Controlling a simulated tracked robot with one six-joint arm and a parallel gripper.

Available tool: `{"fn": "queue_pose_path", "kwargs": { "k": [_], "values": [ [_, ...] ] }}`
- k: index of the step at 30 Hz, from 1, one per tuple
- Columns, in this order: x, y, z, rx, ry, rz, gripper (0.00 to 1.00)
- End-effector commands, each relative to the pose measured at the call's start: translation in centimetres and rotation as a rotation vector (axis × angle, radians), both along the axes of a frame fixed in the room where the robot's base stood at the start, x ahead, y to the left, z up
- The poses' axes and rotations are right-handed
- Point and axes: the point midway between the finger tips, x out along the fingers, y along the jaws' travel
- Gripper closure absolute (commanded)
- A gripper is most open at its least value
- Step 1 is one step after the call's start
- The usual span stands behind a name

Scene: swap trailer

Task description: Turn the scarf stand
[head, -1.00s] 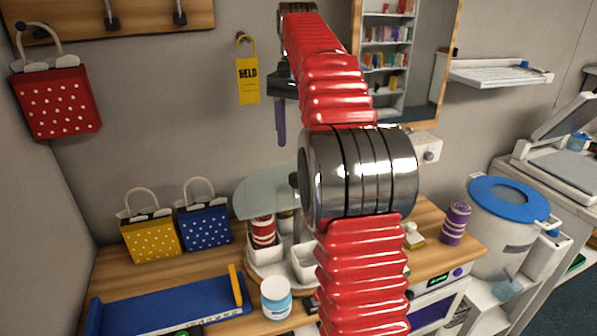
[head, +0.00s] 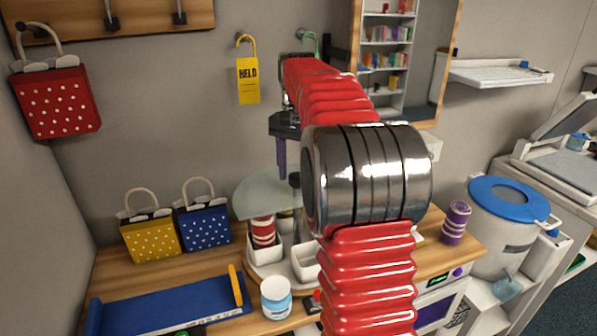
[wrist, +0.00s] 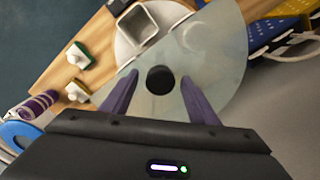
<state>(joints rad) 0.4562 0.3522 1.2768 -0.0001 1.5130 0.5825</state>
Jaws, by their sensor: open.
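The scarf stand shows in the head view as a frosted half-disc plate (head: 262,196) above a white base with open bins (head: 264,252). A red and white rolled scarf (head: 263,232) stands in one bin. My arm hides the stand's right side. My gripper (head: 281,158) is above the plate in the head view, purple fingers pointing down. In the wrist view my gripper (wrist: 160,77) is open, with one finger on each side of the plate's black round knob (wrist: 160,79). Gaps show between knob and fingers; I cannot tell the height difference.
Yellow (head: 150,238) and blue (head: 205,226) dotted bags stand left of the stand. A blue tray (head: 165,308) and a white jar (head: 276,297) are in front. A purple roll (head: 456,222) stands at right. A yellow tag (head: 248,80) hangs on the wall behind.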

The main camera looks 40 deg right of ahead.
Motion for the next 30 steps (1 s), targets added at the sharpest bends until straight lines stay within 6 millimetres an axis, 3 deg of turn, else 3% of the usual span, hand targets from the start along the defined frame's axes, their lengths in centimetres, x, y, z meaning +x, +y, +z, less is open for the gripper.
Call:
{"fn": "queue_pose_path", "kwargs": {
  "k": [6, 27, 30],
  "values": [
    [0.01, 0.01, 0.03, 0.000, 0.000, 0.000, 0.47],
    [-0.02, -0.03, 0.05, 0.000, 0.000, 0.000, 0.96],
    [-0.02, -0.04, 0.05, -0.001, 0.001, 0.000, 1.00]
  ]
}}
